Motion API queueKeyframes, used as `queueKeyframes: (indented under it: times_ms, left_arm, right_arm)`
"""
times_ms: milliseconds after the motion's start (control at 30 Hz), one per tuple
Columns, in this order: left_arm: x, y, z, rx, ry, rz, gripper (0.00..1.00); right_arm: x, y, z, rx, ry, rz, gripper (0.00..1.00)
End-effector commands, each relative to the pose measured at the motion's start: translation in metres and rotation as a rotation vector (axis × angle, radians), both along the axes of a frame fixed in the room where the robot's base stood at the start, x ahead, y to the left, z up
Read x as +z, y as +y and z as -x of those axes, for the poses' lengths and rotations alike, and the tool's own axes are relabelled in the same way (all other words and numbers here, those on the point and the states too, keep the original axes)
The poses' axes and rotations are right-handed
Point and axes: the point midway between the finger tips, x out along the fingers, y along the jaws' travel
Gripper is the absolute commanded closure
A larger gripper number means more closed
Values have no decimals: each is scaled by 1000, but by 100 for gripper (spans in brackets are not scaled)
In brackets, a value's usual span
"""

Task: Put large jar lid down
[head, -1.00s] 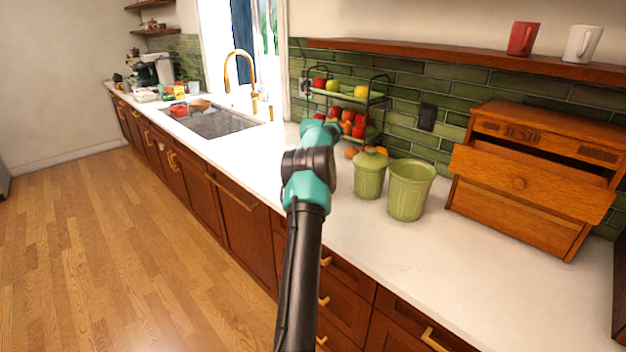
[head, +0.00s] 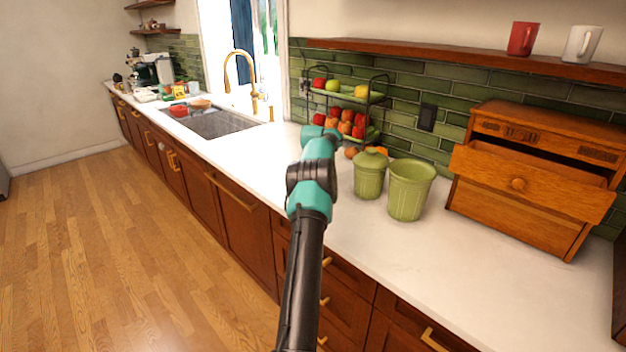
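The large green jar (head: 407,192) stands upright and open on the white counter, with no lid on its rim. A smaller green jar (head: 369,180) stands just left of it with a knobbed green lid (head: 370,158) on top. I cannot see the large jar's lid. One teal and black arm of mine reaches up from the bottom middle over the counter edge, its far end left of the jars. Its gripper is hidden beyond the arm links, so I cannot see what it holds. No other arm shows.
A two-tier rack (head: 346,95) of fruit stands behind the jars. A wooden box (head: 540,170) with a drawer pulled out stands to their right. The counter (head: 470,290) in front of the jars and box is clear. A sink (head: 212,122) lies farther left.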

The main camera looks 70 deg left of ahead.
Motion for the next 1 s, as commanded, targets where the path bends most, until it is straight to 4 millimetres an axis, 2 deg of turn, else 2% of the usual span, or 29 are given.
queueKeyframes:
  times_ms: [467, 500, 733, 1000]
  left_arm:
    - [-7, 0, 0, 1, -1, -2, 100]
    - [-7, 0, 0, 1, -1, -1, 55]
    - [-7, 0, 0, 1, -1, -1, 34]
    - [-6, 0, 0, 1, -1, -2, 34]
  right_arm:
    - [0, 0, 0, 0, 0, 0, 57]
    - [0, 0, 0, 0, 0, 0, 57]
    - [0, 0, 0, 0, 0, 0, 57]
    - [0, 0, 0, 0, 0, 0, 57]
